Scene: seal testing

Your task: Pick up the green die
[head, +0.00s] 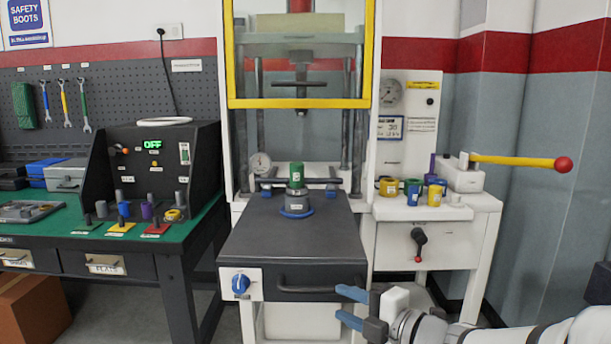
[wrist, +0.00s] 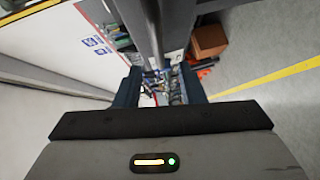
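A green cylinder (head: 297,175) with a white mark stands upright on a grey cylinder with a blue ring (head: 297,205), on the press's dark bed. Another green ringed piece (head: 412,192) stands among coloured pieces on the white side table. I cannot tell from the frames which of these is the green die. My gripper (head: 345,306) has blue fingers spread apart and empty, low in front of the press drawer, well apart from both green pieces. In the wrist view, the gripper (wrist: 161,90) also shows a gap between its fingers. No green cylinder can be made out there.
The press frame has a raised yellow-edged guard (head: 300,103). A yellow lever with a red knob (head: 520,161) sticks out over the side table (head: 440,213). A green-topped bench (head: 60,225) with a control box (head: 150,165) stands left. Grey floor is at lower left.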

